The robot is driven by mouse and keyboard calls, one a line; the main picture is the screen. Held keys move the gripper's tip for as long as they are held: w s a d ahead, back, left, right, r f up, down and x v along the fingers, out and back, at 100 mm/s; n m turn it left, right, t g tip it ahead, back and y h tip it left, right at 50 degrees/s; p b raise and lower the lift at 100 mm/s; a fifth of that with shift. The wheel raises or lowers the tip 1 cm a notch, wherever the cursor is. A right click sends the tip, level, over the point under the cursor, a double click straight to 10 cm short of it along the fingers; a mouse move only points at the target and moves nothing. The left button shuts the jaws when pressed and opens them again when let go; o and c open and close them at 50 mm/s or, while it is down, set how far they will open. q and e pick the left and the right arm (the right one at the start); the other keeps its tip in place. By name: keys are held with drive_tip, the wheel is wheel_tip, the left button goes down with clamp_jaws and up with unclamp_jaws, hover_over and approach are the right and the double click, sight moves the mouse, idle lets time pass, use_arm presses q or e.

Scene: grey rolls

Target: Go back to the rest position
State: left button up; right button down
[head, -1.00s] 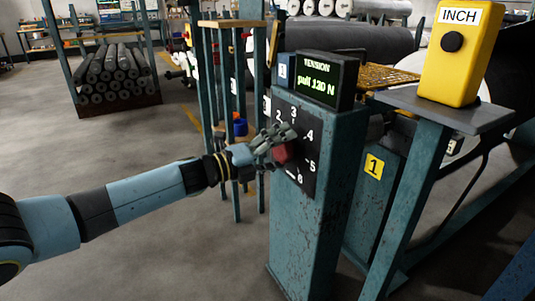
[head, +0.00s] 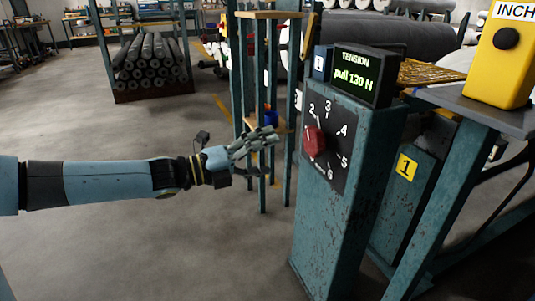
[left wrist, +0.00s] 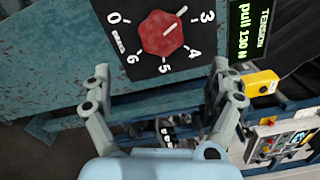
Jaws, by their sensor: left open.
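My left gripper (head: 262,148) is open and empty, with its arm coming in from the left. It is a short way left of the red knob (head: 314,141) on the black dial plate and apart from it. In the left wrist view, the two fingers (left wrist: 165,88) stand wide apart below the red knob (left wrist: 162,33), whose white pointer line aims between 2 and 3. The tension display (head: 355,76) above the dial reads "pull 130 N". My right gripper is not in view.
The teal post (head: 325,225) carries the dial. A yellow INCH box (head: 502,60) with a black button stands on a shelf at right. A teal stand (head: 262,15) is behind my gripper. Grey rolls (head: 150,65) lie in a rack at back left. The floor at lower left is clear.

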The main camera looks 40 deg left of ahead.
use_arm(q)
drive_tip(key=s+d+f+n+g+y, duration=0.3)
drive_tip(key=s+d+f+n+y, duration=0.1)
drive_tip(key=s+f+n, duration=0.4)
drive_tip(key=s+d+f+n+g+y, duration=0.35)
drive_tip(key=s+f+n, duration=0.3)
drive_tip(key=f, duration=0.45)
drive_tip(key=s+f+n+g+p, duration=0.3)
drive_tip(key=s+p, duration=0.2)
drive_tip(key=s, duration=0.6)
drive_tip(key=s+d+f+n+g+p, duration=0.1)
drive_tip(key=s+f+n+g+p, duration=0.2)
drive_tip(key=s+p, duration=0.3)
drive_tip(key=s+f+n+g+p, duration=0.3)
drive_tip(key=s+n+g+p, duration=0.1)
drive_tip(key=s, duration=1.1)
drive_tip(key=shift+s+d+f+n+y+p, duration=0.35)
drive_tip(key=shift+n+p, duration=0.2)
drive_tip(key=shift+p, duration=0.45)
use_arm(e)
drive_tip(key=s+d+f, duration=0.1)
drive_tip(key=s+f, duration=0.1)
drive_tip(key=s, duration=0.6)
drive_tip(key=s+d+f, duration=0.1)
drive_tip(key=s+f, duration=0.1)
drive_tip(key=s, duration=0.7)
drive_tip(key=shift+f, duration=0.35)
use_arm(q)
drive_tip(key=shift+w, duration=0.1)
